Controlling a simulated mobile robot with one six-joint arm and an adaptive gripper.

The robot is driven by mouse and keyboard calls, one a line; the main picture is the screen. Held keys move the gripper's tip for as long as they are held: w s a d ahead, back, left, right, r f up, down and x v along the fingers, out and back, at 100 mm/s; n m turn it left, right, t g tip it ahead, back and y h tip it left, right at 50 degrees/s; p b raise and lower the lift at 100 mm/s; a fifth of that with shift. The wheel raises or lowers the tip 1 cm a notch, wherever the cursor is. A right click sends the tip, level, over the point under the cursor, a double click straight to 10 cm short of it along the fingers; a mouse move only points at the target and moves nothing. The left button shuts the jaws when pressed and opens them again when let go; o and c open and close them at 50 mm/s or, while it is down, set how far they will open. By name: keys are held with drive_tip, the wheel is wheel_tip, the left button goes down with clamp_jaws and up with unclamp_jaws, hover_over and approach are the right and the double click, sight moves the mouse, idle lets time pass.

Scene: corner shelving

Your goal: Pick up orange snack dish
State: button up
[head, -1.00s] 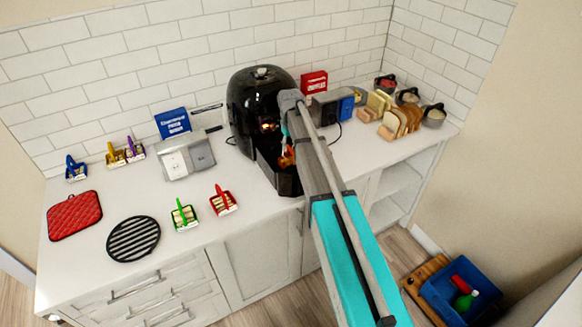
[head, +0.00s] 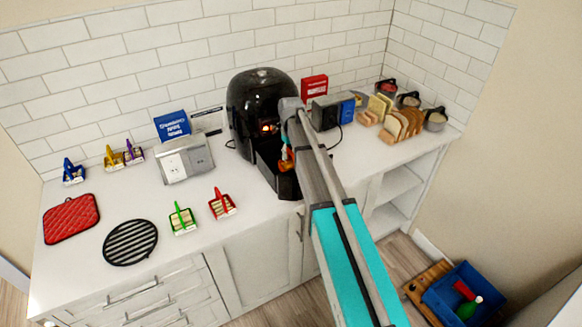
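A black air fryer (head: 256,103) stands on the counter with its drawer (head: 286,184) pulled out. An orange item (head: 287,160), likely the orange snack dish, shows in small part at the drawer, beside my arm. My arm reaches over the drawer from the lower right, and its grey wrist hides much of that spot. My gripper's fingers are too hidden and small to tell open from shut. Small dishes with upright handles stand on the counter: a green one (head: 183,220), a red one (head: 222,205), a blue one (head: 73,173), a yellow one (head: 114,158) and a purple one (head: 133,153).
A red pot holder (head: 71,219) and a round black trivet (head: 131,242) lie at the left. A grey outlet box (head: 185,158) stands left of the fryer. Bread slices (head: 404,123) and pots stand at the right. A blue bin (head: 463,294) is on the floor.

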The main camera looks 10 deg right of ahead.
clamp_jaws()
drive_tip(key=shift+r, duration=0.1)
idle(0.4)
wheel_tip(320, 180, up, 10)
drive_tip(key=p, duration=1)
idle(0.6)
